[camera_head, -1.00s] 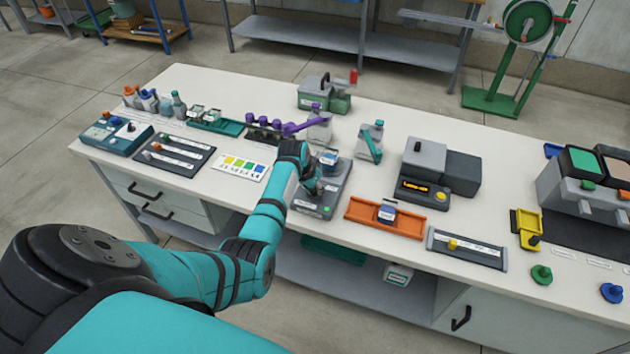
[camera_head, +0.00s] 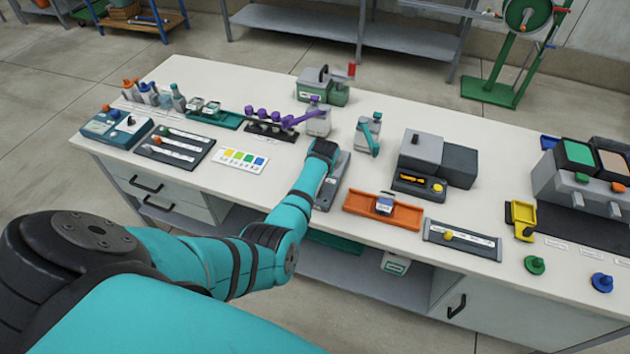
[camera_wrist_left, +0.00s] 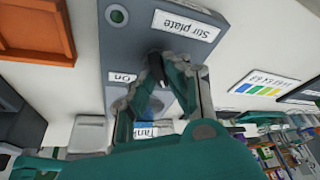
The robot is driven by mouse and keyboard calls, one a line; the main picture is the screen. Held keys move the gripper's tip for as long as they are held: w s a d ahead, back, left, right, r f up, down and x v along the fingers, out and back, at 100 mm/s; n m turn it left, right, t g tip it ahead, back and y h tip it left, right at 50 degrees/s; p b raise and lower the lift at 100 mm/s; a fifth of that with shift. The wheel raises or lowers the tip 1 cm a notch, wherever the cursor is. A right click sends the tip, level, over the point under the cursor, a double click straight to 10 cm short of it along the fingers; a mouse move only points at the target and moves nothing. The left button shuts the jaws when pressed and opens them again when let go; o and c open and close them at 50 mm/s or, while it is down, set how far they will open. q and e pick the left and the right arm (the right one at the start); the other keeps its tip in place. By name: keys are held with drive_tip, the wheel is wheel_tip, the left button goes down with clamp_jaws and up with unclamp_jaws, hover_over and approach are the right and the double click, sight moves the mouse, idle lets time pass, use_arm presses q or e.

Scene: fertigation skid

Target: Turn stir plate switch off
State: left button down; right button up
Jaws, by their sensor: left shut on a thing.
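The stir plate (camera_head: 337,184) is a grey box near the bench's front edge, partly hidden by my left arm. In the left wrist view its grey top (camera_wrist_left: 140,38) fills the middle, with a "Stir plate" label (camera_wrist_left: 186,25), an "On" label (camera_wrist_left: 122,77) and a round greenish indicator (camera_wrist_left: 117,15). My left gripper (camera_wrist_left: 166,66) is over the plate with its fingers closed around a small dark switch piece (camera_wrist_left: 155,60). The fingers hide much of the switch, and its position is unclear. A labelled vessel (camera_wrist_left: 153,129) shows behind the fingers. My right gripper is not in view.
An orange tray (camera_head: 360,203) holding a small jar lies right of the plate. A color card (camera_head: 240,160) lies to the left. Bare bench top separates these items.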

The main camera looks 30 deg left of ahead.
use_arm(q)
drive_tip(key=shift+d+f+n+g+b, duration=0.15)
drive_tip(key=shift+n+g+b, duration=0.3)
drive_tip(key=shift+n, duration=0.65)
drive_tip(key=c, duration=1.4)
unclamp_jaws()
drive_tip(key=shift+o, duration=0.2)
drive_tip(key=v, duration=1.2)
drive_tip(key=shift+d, duration=0.15)
drive_tip(key=shift+w+f, duration=0.1)
